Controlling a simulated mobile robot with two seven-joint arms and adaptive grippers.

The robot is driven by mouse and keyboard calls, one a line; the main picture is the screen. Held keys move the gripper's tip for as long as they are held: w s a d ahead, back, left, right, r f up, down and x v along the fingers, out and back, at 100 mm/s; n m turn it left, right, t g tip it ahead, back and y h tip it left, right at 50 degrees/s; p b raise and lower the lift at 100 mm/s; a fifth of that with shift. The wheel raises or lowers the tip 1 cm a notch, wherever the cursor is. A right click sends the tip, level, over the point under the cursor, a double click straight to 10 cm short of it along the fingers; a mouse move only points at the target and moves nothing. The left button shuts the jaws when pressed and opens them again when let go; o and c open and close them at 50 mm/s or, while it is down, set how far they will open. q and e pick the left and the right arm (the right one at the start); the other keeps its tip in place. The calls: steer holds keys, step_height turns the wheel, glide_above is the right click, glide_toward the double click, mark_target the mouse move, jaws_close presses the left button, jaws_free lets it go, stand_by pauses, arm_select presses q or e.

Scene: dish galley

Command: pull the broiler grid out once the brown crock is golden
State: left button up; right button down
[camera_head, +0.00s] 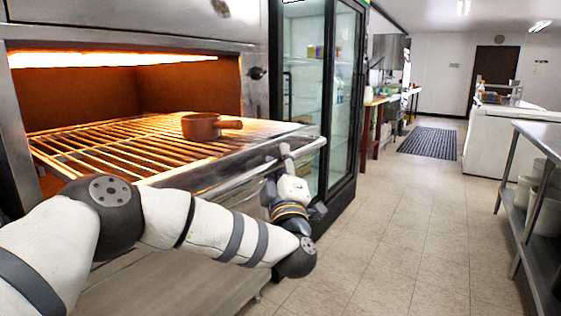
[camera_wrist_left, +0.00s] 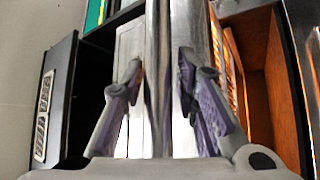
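The brown crock (camera_head: 201,127), with a short handle pointing right, sits on the broiler grid (camera_head: 104,141). Its side is an even orange-brown; its contents are hidden. The grid of parallel bars juts out of the broiler's lit opening. A metal bar (camera_head: 235,182) runs along the grid's front. My left gripper (camera_head: 286,157) is at this bar, near its right end. In the left wrist view the gripper's two fingers (camera_wrist_left: 160,65) stand on either side of the bar (camera_wrist_left: 158,90), with narrow gaps showing. My right gripper is not in view.
The broiler's heating strip (camera_head: 110,58) glows above the grid. A glass-door fridge (camera_head: 322,85) stands just right of the broiler. A steel table (camera_head: 545,150) stands at the right with white buckets (camera_head: 545,213) below. The tiled floor (camera_head: 400,230) between is clear.

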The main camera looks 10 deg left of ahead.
arm_select(q)
steer(key=v, duration=1.2)
steer(key=shift+f, duration=0.1)
